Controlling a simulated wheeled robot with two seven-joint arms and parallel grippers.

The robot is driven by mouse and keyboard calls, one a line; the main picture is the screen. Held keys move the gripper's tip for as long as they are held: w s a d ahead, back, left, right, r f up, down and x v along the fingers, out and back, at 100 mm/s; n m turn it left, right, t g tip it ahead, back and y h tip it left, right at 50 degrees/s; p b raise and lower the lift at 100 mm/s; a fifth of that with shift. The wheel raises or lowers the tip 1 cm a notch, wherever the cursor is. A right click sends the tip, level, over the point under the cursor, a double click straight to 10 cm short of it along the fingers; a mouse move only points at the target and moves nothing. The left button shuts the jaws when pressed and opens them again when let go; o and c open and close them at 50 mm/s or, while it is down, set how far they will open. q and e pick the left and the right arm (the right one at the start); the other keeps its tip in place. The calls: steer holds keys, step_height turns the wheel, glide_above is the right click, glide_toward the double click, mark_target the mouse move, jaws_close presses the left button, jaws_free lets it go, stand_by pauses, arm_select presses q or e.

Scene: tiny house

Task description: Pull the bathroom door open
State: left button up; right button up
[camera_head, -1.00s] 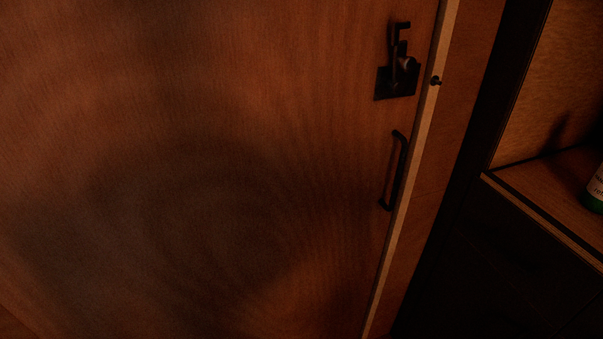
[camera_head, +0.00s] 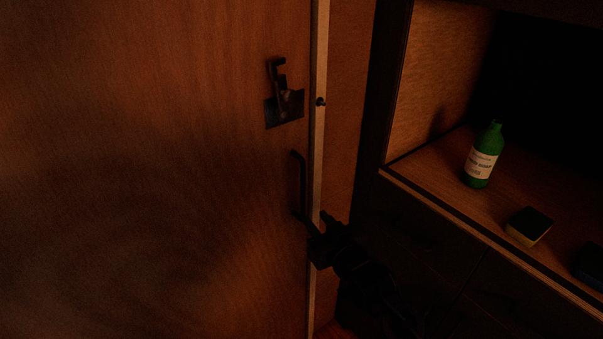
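The wooden bathroom door (camera_head: 150,150) fills the left half of the head view. Near its right edge is a black latch (camera_head: 284,105) on a square plate. Below the latch is a dark vertical bar handle (camera_head: 299,178). My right gripper (camera_head: 314,222) is at the lower end of this handle, reaching up from the lower right. It is dark against dark, so whether its fingers are around the handle or beside it cannot be made out. The door's edge lies close to the pale frame strip (camera_head: 320,60). My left gripper is not in view.
To the right is a wooden counter (camera_head: 430,180) with a green bottle (camera_head: 481,160) and a sponge (camera_head: 529,227) on it. Dark drawers (camera_head: 430,240) are below it, close to my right arm. A small knob (camera_head: 320,101) sticks out of the frame strip.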

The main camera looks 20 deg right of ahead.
steer(key=t, duration=0.2)
glide_toward(304, 177)
steer(key=w, duration=0.3)
steer(key=shift+y, duration=0.3)
steer(key=w+p, duration=0.1)
steer(key=w, duration=0.3)
steer(key=w+a+p, duration=0.1)
steer(key=w, duration=0.2)
steer(key=shift+r+p, duration=0.3)
steer(key=shift+p, duration=0.05)
steer(key=shift+w+a, duration=0.1)
steer(key=shift+w, duration=0.15)
steer(key=shift+f, duration=0.1)
jaws_close()
